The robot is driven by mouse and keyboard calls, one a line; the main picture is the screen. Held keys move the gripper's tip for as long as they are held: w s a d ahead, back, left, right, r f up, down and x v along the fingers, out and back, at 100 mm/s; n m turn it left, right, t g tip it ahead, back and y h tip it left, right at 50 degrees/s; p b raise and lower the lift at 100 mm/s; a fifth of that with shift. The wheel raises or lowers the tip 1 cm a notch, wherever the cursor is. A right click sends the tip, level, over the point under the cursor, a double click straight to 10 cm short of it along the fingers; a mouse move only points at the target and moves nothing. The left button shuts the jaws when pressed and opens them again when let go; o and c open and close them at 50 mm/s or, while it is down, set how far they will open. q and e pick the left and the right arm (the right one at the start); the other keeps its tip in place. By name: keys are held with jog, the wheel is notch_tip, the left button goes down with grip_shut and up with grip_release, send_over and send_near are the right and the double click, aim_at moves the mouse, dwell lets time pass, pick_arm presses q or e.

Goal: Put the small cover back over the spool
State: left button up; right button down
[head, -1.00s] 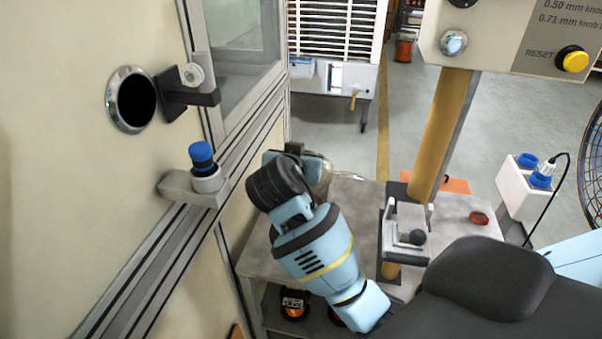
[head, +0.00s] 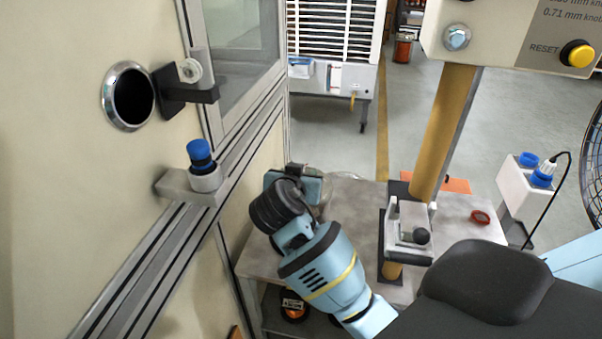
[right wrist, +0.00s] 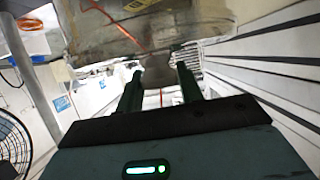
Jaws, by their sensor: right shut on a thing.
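My right gripper (right wrist: 158,88) is shut on the small cover (right wrist: 195,22), a clear, see-through piece. In the right wrist view its grey grip part sits between my two dark fingers, and its clear body fills the top of the picture. A thin red line and a yellow patch show through or behind it; I cannot tell whether the spool is there. In the head view my right wrist (head: 290,205) hangs over the left back part of the grey table and hides the fingers and most of the cover. My left gripper is out of view.
The grey table (head: 350,195) carries a yellow post (head: 440,130), a grey bracket with a dark knob (head: 410,235) and a red ring (head: 480,217). A cream machine wall with a blue-capped fitting (head: 203,165) stands close on the left. Dark spools (head: 293,305) sit on the shelf below.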

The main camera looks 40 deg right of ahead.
jog(key=c, duration=0.9)
grip_release()
jog(key=shift+r, duration=0.4)
jog(key=shift+s+a+r, duration=0.1)
jog(key=shift+a+r, duration=0.1)
jog(key=shift+a, duration=0.05)
jog(key=v, duration=1.1)
jog(key=shift+s+a+r, duration=0.1)
jog(key=shift+s, duration=0.1)
